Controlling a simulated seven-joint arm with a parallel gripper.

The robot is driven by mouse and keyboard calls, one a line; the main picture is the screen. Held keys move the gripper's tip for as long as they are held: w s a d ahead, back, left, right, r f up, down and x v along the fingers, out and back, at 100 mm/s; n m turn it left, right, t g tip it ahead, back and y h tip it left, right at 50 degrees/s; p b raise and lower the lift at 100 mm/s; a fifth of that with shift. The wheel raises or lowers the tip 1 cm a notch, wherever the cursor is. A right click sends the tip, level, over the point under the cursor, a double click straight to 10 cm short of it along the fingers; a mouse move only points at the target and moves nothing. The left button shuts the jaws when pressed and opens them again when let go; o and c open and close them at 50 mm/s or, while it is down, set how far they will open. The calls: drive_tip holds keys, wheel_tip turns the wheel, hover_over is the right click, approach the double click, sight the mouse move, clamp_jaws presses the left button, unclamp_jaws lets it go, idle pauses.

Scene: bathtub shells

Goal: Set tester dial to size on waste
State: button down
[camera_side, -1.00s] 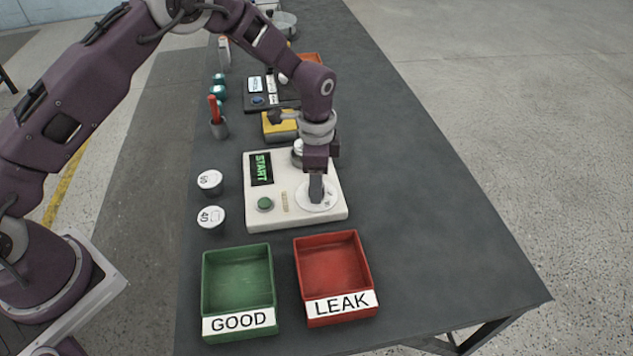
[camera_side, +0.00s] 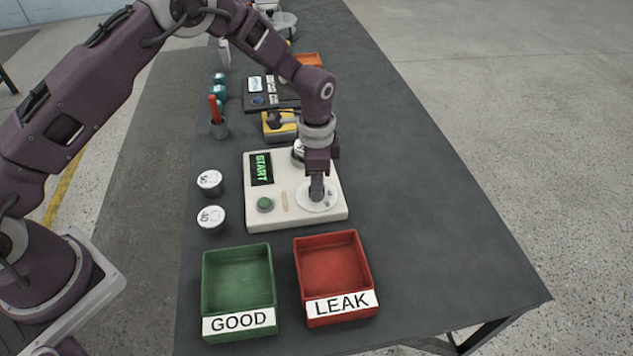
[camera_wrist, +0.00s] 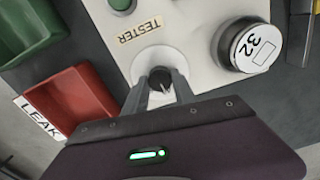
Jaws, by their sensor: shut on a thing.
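The white tester (camera_side: 260,212) stands on the bench, its dark screen (camera_side: 261,168) showing START in green. Its round white dial plate (camera_side: 331,203) is at the right front. My gripper (camera_side: 316,195) points down and is shut on the dark dial knob (camera_wrist: 160,79), at the plate's middle. The plate's marks are too small or hidden to read, so I cannot tell the dial's setting. A round waste fitting marked 32 (camera_wrist: 252,46) sits on the tester; in the side view it is mostly hidden behind my gripper. The TESTER label (camera_wrist: 141,30) also shows.
Two round fittings, marked 50 (camera_side: 209,180) and 40 (camera_side: 211,216), stand left of the tester. A green GOOD tray (camera_side: 238,282) and a red LEAK tray (camera_side: 333,268) lie in front. A yellow block (camera_side: 279,128) and a cup (camera_side: 219,128) stand behind. The bench's right side is clear.

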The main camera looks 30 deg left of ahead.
drive_tip(key=n, duration=1.1)
idle(0.6)
drive_tip(key=c, duration=1)
unclamp_jaws()
drive_tip(key=shift+r, duration=0.15)
wheel_tip(320, 180, up, 6)
drive_tip(key=shift+r, duration=0.45)
